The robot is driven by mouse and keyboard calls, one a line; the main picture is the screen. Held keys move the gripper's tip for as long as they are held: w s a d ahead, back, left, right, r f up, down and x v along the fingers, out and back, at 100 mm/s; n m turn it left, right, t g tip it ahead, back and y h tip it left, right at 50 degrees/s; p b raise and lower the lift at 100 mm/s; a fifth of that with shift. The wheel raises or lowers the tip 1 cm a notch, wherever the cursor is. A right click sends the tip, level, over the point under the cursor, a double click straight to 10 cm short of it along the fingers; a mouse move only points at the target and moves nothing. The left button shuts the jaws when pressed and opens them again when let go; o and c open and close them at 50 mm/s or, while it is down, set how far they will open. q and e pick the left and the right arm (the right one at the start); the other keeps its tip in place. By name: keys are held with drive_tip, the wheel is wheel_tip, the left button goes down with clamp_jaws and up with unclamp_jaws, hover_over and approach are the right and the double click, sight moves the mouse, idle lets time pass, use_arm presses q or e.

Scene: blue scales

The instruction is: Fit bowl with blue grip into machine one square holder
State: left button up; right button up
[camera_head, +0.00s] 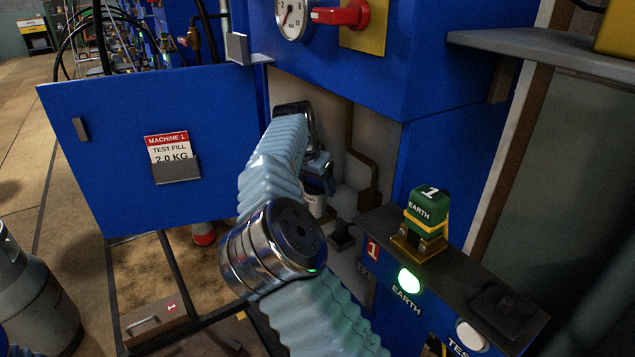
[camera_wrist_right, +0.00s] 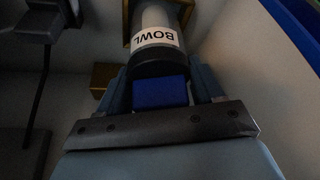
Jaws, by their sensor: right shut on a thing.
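The bowl (camera_wrist_right: 158,62) is a dark grey cylinder with a white BOWL label, upside down in the right wrist view. Its blue grip (camera_wrist_right: 160,95) sits between the two fingers of my right gripper (camera_wrist_right: 161,88), which is shut on it. A brass-coloured square holder (camera_wrist_right: 187,13) shows around the bowl's far end; how deep the bowl sits in it I cannot tell. In the head view my right gripper (camera_head: 319,172) is inside the open blue machine, partly hidden by my arm, with the pale bowl (camera_head: 315,204) just below it. My left gripper is not in view.
The blue door (camera_head: 105,120) with the MACHINE 1 card stands open at left. A brown pipe (camera_head: 357,150) runs down the compartment's back wall. A shelf at right carries a green EARTH block (camera_head: 427,210) on a brass base. A lit green button (camera_head: 409,281) is below it.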

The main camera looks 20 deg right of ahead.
sight(313, 186)
drive_tip(key=o, duration=1.2)
drive_tip(key=shift+f, duration=0.1)
drive_tip(key=shift+o, duration=0.2)
drive_tip(key=shift+a+r, duration=0.2)
drive_tip(key=shift+r, duration=0.35)
drive_tip(key=v, duration=0.3)
drive_tip(key=shift+s+a+r, duration=0.1)
drive_tip(key=shift+r, duration=0.2)
drive_tip(key=s+a+b, duration=0.2)
drive_tip(key=s+a, duration=0.4)
drive_tip(key=a, duration=0.4)
drive_tip(key=shift+a+b, duration=0.2)
drive_tip(key=shift+b, duration=0.1)
drive_tip(key=shift+s+r, duration=0.1)
